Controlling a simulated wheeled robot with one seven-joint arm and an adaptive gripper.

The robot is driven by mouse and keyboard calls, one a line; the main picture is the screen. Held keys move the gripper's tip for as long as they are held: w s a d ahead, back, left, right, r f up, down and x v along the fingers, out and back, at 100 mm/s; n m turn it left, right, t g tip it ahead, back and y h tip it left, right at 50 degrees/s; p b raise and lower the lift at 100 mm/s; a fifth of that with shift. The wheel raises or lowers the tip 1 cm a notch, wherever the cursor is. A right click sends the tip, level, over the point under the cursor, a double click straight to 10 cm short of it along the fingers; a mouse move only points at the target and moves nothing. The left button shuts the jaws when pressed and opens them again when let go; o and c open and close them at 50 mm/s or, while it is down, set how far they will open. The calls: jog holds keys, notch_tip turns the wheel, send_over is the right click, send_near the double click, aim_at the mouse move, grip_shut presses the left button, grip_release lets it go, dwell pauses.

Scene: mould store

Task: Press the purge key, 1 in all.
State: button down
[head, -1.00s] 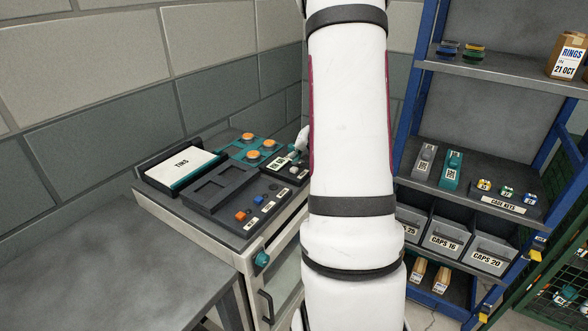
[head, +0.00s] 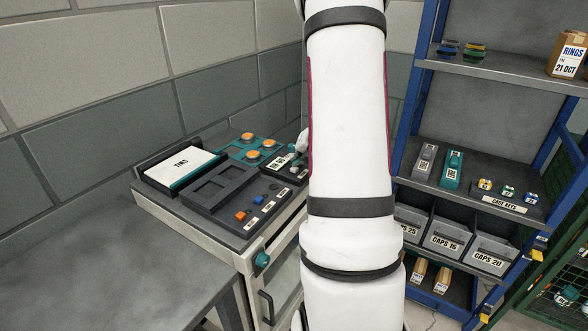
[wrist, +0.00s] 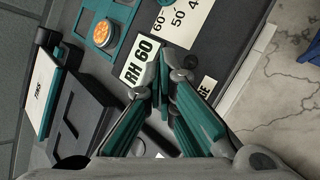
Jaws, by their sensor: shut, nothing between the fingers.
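My gripper (wrist: 164,62) is shut and empty, with its fingertips low over the dark control panel (wrist: 240,52) in the wrist view. The tips are beside the display reading RH 60 (wrist: 139,62). A white label (wrist: 208,87) ending in "GE" shows just right of the fingers and is partly covered by them. The purge key itself is not clearly seen; the fingers hide the panel around that label, and I cannot tell whether they touch it. In the head view my arm hides most of the gripper and part of the panel.
Small orange and blue blocks (head: 240,216) lie in front. A blue shelf rack (head: 408,100) stands right; the grey table (head: 110,265) is clear.

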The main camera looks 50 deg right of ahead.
jog(key=shift+f+b, duration=0.4)
jog(key=shift+f, duration=0.05)
dwell(0.6)
jog(key=shift+r, duration=0.1)
jog(key=shift+r+p, duration=0.8)
jog(key=shift+p, duration=0.05)
jog(key=shift+r, duration=0.1)
notch_tip(320, 180, up, 4)
jog(key=p, duration=0.4)
jog(key=shift+s+r, duration=0.1)
jog(key=shift+r, duration=0.15)
jog(key=shift+r+p, duration=0.15)
jog(key=shift+p, duration=0.2)
dwell(0.4)
